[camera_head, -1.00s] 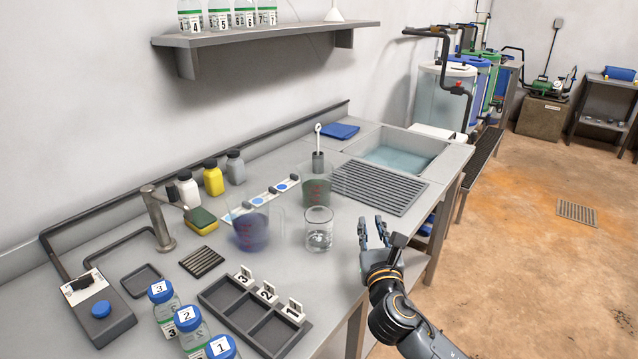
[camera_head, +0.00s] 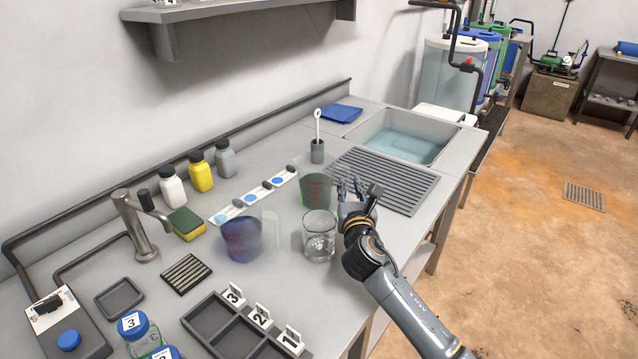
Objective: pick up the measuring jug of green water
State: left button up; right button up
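The measuring jug of green water (camera_head: 315,189) stands upright on the grey bench, with red markings on its side. A clear glass beaker (camera_head: 319,236) stands just in front of it, and a jug of blue-purple water (camera_head: 243,238) stands to its left. My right gripper (camera_head: 350,188) is just right of the green jug, fingers pointing toward the back of the bench. Its fingers look spread apart with nothing between them. Whether a finger touches the jug I cannot tell. My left gripper is out of view.
A ribbed drainboard (camera_head: 386,180) and a sink (camera_head: 405,138) lie behind and right of the jug. A grey holder with a white-handled tool (camera_head: 317,150) stands behind it. A numbered tray (camera_head: 232,336), sponge (camera_head: 186,224) and several bottles are to the left.

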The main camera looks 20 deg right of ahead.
aim_at(349, 176)
jog(key=shift+w+d, duration=0.1)
jog(key=shift+w, duration=0.25)
jog(key=shift+x, duration=0.8)
jog(key=x, duration=0.3)
jog(key=shift+w+d, duration=0.1)
jog(key=shift+d, duration=0.1)
jog(key=shift+w, duration=0.15)
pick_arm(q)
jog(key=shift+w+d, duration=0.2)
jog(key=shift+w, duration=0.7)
pick_arm(e)
grip_shut()
jog(key=shift+r, duration=0.1)
